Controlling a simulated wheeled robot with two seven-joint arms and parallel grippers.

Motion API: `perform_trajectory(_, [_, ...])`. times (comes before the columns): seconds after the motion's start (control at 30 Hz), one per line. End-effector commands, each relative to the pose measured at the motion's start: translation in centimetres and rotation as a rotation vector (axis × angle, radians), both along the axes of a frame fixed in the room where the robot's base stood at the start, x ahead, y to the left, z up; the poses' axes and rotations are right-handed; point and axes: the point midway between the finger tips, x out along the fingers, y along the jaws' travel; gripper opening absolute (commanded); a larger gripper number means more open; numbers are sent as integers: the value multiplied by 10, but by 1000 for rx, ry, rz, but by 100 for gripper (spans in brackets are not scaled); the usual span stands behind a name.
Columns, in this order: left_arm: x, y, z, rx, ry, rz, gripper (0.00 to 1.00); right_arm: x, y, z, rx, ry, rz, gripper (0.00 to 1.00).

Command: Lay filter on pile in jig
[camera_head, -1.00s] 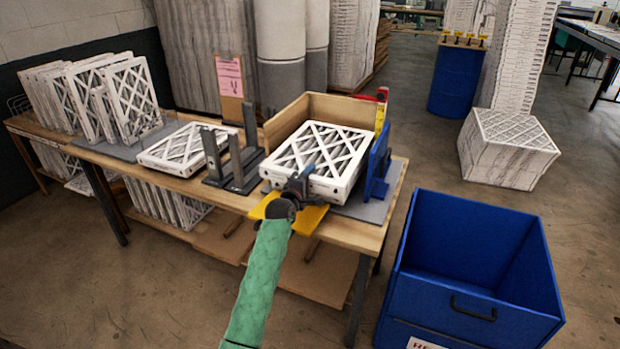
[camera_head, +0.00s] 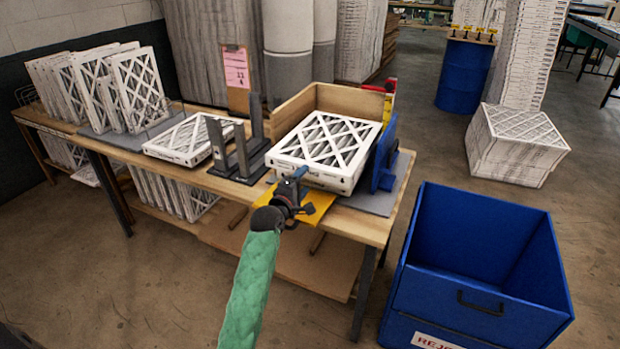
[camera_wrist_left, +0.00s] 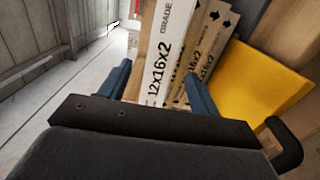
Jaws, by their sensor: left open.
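A white-framed pleated filter (camera_head: 325,140) lies on top in the wooden jig (camera_head: 345,99) on the bench. The left wrist view shows the printed edge of one filter (camera_wrist_left: 172,50) and more filter edges beside it (camera_wrist_left: 205,58), set at a slight angle to it. My left gripper (camera_head: 292,184) is at the front edge of the pile. Its blue fingers (camera_wrist_left: 160,88) are spread, with the printed filter edge ahead between them. Whether they touch it I cannot tell. My right gripper is not in view.
A yellow plate (camera_head: 314,207) sits at the jig's front. A dark upright stand (camera_head: 240,165) and a flat filter (camera_head: 192,138) lie left of it. Several filters (camera_head: 125,90) stand farther left. A blue bin (camera_head: 478,265) stands on the floor at right.

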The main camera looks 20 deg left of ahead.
Motion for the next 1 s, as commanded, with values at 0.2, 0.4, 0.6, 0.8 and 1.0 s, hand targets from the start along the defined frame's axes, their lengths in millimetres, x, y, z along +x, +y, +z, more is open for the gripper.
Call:
perform_trajectory(0.2, [-23,1,-1,0,1,0,63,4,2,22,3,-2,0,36])
perform_trajectory(0.4, [-28,0,-3,6,6,-2,63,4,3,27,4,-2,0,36])
perform_trajectory(0.6, [-49,-26,-73,181,154,-57,63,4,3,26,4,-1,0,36])
perform_trajectory(0.8, [-119,-76,-210,543,435,-240,63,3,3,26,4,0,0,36])
perform_trajectory(1.0, [-224,-120,-329,882,673,-517,63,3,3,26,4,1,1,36])
